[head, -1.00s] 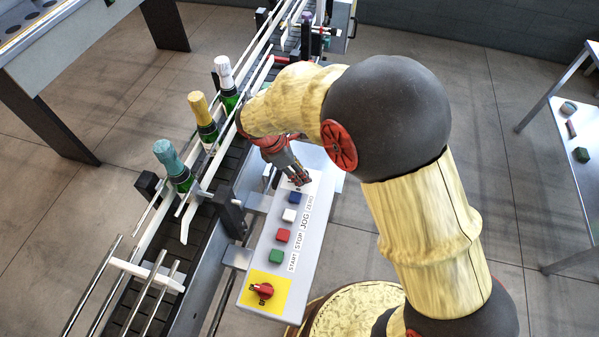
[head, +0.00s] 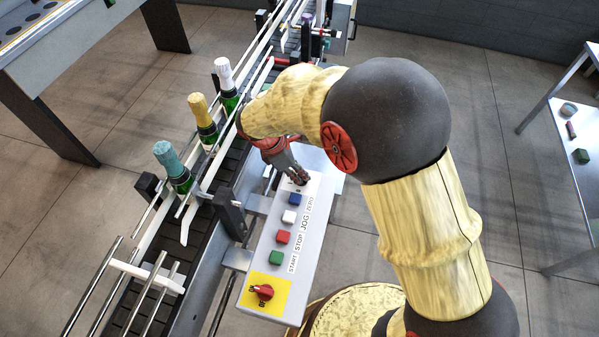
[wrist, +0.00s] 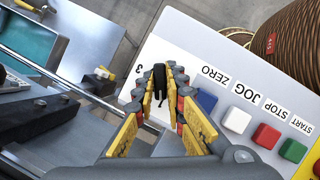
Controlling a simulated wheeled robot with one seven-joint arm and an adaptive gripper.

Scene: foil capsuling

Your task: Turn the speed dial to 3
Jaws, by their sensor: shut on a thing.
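The control panel (head: 318,168) is a pale slanted box beside the conveyor. The speed dial (wrist: 159,82) is a black knob near the panel's end in the wrist view, beside the ZERO label. A printed 3 (wrist: 139,69) shows next to it; other marks are hidden by my fingers. My gripper (head: 298,178) is at the panel's far end in the head view, pointing down. In the wrist view my gripper (wrist: 162,82) has its yellow-and-grey fingers on either side of the dial, shut on it. I cannot read the dial's setting.
Blue (head: 295,198), white (head: 289,216), red (head: 283,237) and green (head: 276,257) buttons line the panel close to my gripper. A red rotary switch (head: 263,291) sits on a yellow plate. Foil-topped bottles (head: 203,118) stand on the conveyor to the left.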

